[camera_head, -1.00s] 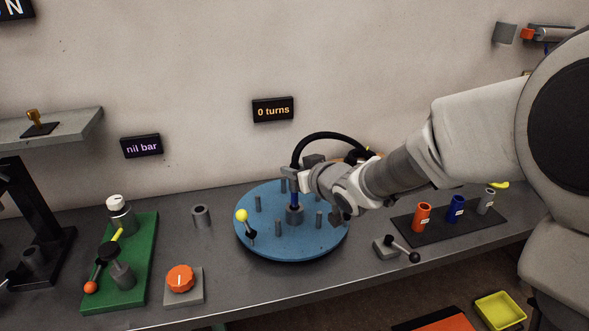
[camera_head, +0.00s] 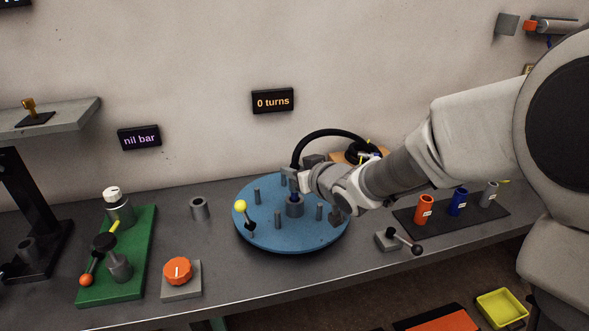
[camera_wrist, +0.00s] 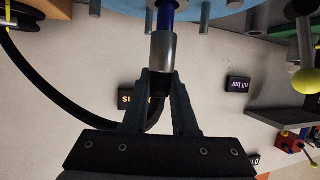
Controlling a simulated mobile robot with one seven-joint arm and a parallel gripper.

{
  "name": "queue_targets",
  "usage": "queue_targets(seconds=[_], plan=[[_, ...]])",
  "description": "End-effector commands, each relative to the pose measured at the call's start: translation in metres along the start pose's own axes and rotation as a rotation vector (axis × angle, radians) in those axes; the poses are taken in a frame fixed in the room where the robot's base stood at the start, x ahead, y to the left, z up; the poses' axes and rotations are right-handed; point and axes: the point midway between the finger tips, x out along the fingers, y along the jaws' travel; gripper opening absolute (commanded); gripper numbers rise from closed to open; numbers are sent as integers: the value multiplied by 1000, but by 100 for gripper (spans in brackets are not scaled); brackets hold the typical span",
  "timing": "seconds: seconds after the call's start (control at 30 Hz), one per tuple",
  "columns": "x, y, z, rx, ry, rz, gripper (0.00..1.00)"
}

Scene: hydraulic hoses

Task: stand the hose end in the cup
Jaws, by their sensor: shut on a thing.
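My gripper (camera_head: 294,180) is shut on the hose end, above the blue turntable (camera_head: 262,236). In the wrist view the jaws (camera_wrist: 160,76) close just behind the grey metal collar of the hose end (camera_wrist: 162,50). Its blue tip points away from the jaws. The black hose (camera_head: 328,133) arches up behind the gripper and to the right.
Orange (camera_head: 424,209), blue and grey cylinders stand on a black mat at right. A small lever (camera_head: 402,241) sits before them. A green board (camera_head: 128,278) and orange dial (camera_head: 178,271) are at left.

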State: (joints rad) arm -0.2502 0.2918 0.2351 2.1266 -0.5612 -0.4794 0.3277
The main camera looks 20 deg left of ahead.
Motion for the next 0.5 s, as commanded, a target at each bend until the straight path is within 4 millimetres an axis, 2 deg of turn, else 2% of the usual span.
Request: queue_targets(seconds=[0.5], plan=[[6, 0, 13, 0, 1, 0, 0]])
